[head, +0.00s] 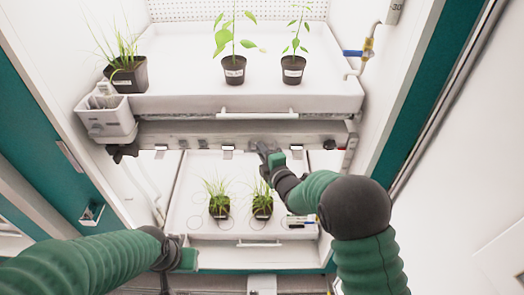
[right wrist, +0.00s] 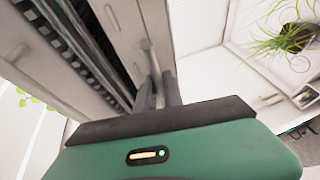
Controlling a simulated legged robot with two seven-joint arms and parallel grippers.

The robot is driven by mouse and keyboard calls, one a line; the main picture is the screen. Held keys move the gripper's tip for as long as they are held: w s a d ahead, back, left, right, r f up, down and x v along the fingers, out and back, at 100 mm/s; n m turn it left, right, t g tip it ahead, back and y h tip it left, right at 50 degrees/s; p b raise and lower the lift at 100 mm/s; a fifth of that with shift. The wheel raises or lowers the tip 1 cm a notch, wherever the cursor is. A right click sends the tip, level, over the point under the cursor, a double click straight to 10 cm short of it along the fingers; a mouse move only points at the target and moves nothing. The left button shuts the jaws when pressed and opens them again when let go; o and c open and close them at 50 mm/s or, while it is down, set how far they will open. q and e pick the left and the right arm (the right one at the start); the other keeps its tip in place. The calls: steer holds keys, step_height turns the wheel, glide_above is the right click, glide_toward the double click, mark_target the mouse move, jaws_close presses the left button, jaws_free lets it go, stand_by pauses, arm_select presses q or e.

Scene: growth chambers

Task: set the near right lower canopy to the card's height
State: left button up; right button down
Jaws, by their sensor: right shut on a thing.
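The lower canopy (head: 180,130) is a grey-white bar-fronted panel hanging under the upper shelf. Small clips show along its front edge. My right gripper (head: 268,158) is at this edge, right of the middle. In the right wrist view its fingers (right wrist: 158,96) are shut on a thin pale handle (right wrist: 149,55) of the canopy. The dark slotted underside (right wrist: 85,45) shows beside it. A small card-like item (head: 298,221) lies at the right of the lower tray; its marks are too small to read. My left gripper (head: 186,261) is low at the left, its jaws unclear.
The lower tray (head: 200,228) holds two grass pots (head: 219,206) below the canopy. The upper shelf (head: 190,85) carries several potted plants. A white box (head: 108,122) hangs at its left corner. A tap with a blue lever (head: 362,53) is on the right wall.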

steer(key=shift+d+f, duration=0.15)
steer(key=shift+f, duration=0.05)
steer(key=f+b, duration=0.4)
steer(key=f, duration=0.1)
steer(key=shift+w, duration=0.2)
steer(key=c, duration=1.8)
jaws_free()
steer(key=shift+s+r, duration=0.2)
steer(key=shift+r, duration=0.1)
steer(key=o, duration=0.3)
steer(key=shift+s, duration=0.15)
steer(key=b+v, duration=0.1)
steer(key=v, duration=1.5)
steer(key=shift+s+d+b, duration=0.15)
steer(key=shift+d+b, duration=0.05)
steer(key=shift+b, duration=0.15)
